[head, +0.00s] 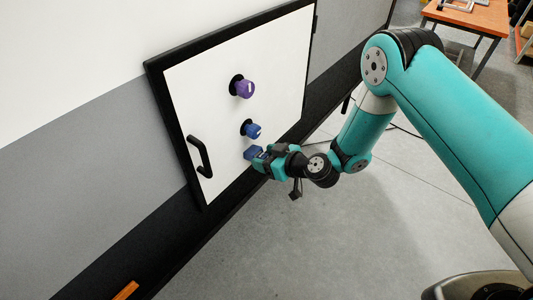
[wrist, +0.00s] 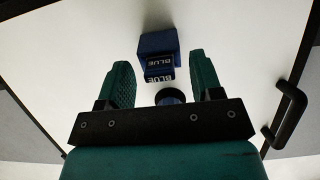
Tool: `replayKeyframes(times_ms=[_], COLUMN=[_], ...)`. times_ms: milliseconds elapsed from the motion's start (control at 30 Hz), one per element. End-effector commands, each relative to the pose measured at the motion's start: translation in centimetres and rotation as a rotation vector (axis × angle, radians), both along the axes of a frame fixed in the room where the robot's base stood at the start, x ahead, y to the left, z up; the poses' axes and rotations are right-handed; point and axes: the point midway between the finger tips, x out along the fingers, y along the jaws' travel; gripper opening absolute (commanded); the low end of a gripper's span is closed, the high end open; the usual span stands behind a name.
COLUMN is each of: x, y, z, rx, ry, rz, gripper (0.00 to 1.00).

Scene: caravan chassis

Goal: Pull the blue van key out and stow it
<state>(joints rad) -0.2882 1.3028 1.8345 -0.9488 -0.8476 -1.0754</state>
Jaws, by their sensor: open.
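The blue van key (head: 253,131) sticks out of a dark round mount on the white panel (head: 205,100). Just below it on the panel is a blue block (head: 250,153), partly behind my fingers. In the wrist view, a blue block (wrist: 157,43) marked BLUE shows beyond my fingertips, with a smaller BLUE-marked face in front. A dark blue round part (wrist: 170,96) shows between the fingers, its lower side hidden by my gripper body; I cannot tell whether it is the key. My gripper (head: 262,158) is open and empty, facing the panel just below the key.
A purple knob-like key (head: 243,89) sits higher on the panel. A black handle (head: 200,156) is at the panel's left, and it also shows in the wrist view (wrist: 290,116). An orange table (head: 475,15) stands far right. The grey floor is mostly clear.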

Motion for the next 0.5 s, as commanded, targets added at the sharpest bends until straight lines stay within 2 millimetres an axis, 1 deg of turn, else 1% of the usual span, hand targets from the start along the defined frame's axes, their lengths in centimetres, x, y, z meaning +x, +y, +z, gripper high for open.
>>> replayKeyframes(times_ms=[267,300,367,400,500], x=[0.08,0.07,0.07,0.07,0.07], y=[0.08,0.08,0.07,0.06,0.06], z=[-0.09,-0.09,-0.08,-0.08,-0.07], rx=[0.001,0.001,0.001,0.001,0.001], ry=[0.001,0.001,0.001,0.001,0.001], rz=[0.000,0.000,0.000,0.000,0.000], gripper=[0.60,0.50,0.37,0.27,0.06])
